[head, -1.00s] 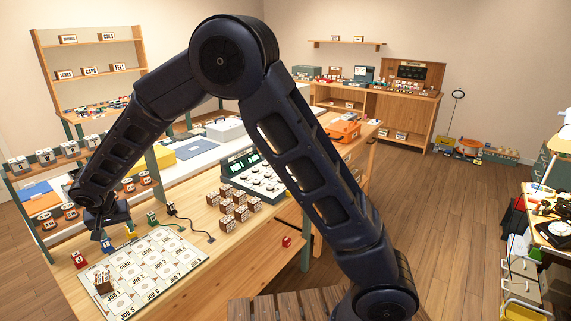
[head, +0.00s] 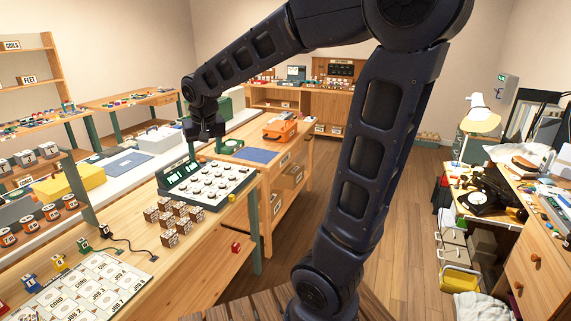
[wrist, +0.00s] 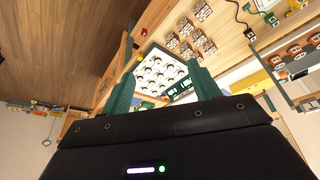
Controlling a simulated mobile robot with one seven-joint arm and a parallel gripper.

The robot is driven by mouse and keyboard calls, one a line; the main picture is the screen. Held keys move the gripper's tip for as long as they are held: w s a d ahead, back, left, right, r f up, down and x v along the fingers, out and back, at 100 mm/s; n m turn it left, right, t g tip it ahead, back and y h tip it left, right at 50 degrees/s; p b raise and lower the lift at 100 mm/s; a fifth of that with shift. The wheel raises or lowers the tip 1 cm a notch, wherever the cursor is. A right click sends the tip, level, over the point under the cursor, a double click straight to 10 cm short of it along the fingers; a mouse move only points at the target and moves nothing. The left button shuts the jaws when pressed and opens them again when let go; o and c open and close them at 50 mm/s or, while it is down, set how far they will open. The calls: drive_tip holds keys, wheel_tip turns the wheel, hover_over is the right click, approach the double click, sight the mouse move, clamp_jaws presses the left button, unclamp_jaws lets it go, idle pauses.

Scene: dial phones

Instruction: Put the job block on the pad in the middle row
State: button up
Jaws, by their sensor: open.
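Several brown blocks with pale marked faces (head: 181,216) stand in a cluster on the wooden bench; they also show in the wrist view (wrist: 192,40). I cannot tell which is the job block. A white mat with job-labelled pads (head: 88,287) lies at the lower left, partly cut off by the frame. A green console with rows of round white pads or dials (head: 208,186) stands behind the blocks; it also shows between my fingers in the wrist view (wrist: 161,72). My gripper (head: 205,146) is open and empty, above the console's far side.
A black cable (head: 122,243) lies on the bench left of the blocks. Small coloured pieces (head: 58,263) stand along the mat's far edge. A red button (head: 236,247) is on the bench's front. An orange case (head: 281,131) sits farther back.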

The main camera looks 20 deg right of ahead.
drive_tip(key=s+d+m, duration=0.1)
drive_tip(key=s+d, duration=1.6)
drive_tip(key=d, duration=0.2)
drive_tip(key=shift+f+t, duration=0.3)
